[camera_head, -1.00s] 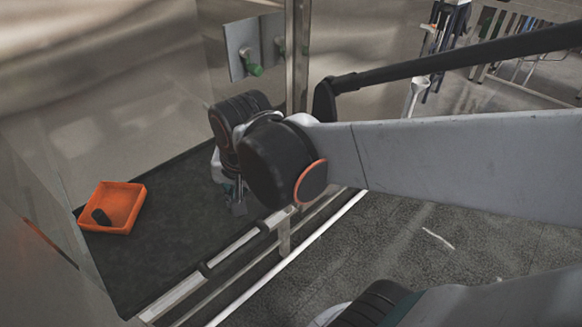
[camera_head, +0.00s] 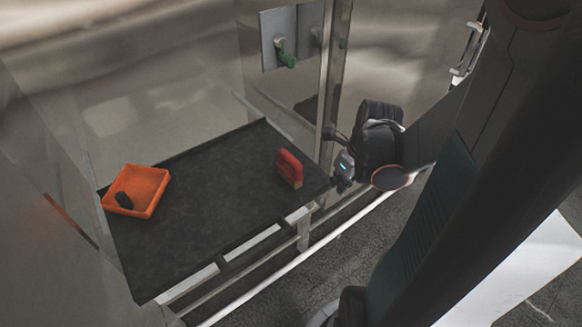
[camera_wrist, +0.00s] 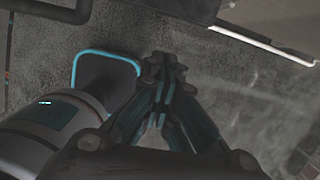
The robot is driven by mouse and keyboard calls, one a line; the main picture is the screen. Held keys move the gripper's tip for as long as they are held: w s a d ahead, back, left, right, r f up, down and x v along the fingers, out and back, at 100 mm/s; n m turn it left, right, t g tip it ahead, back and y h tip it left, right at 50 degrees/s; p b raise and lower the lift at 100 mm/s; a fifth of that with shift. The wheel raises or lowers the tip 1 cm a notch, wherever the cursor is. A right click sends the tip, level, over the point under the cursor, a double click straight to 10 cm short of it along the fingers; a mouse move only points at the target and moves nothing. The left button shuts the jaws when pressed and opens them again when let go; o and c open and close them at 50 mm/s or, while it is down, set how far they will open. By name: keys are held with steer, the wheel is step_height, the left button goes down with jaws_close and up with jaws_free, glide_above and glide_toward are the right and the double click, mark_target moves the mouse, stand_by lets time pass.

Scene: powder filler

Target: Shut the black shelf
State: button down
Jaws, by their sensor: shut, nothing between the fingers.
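My gripper (camera_head: 342,178) is at the shelf's right corner, beside the metal post, outside the shelf. Whether it touches the shelf or the post cannot be told. In the wrist view my gripper (camera_wrist: 166,75) has its fingers together with nothing between them, over the grey floor. A dark edge at the top of that view may be the shelf.
A metal post (camera_head: 333,75) and a plate with a green-tipped knob (camera_head: 287,60) stand behind. Floor (camera_head: 265,290) shows in front.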

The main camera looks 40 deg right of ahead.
steer(key=w+b+x, duration=0.2)
steer(key=b+x, duration=0.6)
steer(key=x, duration=0.3)
steer(key=shift+w+r+b, duration=0.25)
steer(key=shift+r+b, duration=0.1)
steer(key=shift+w, duration=0.1)
stand_by(0.4)
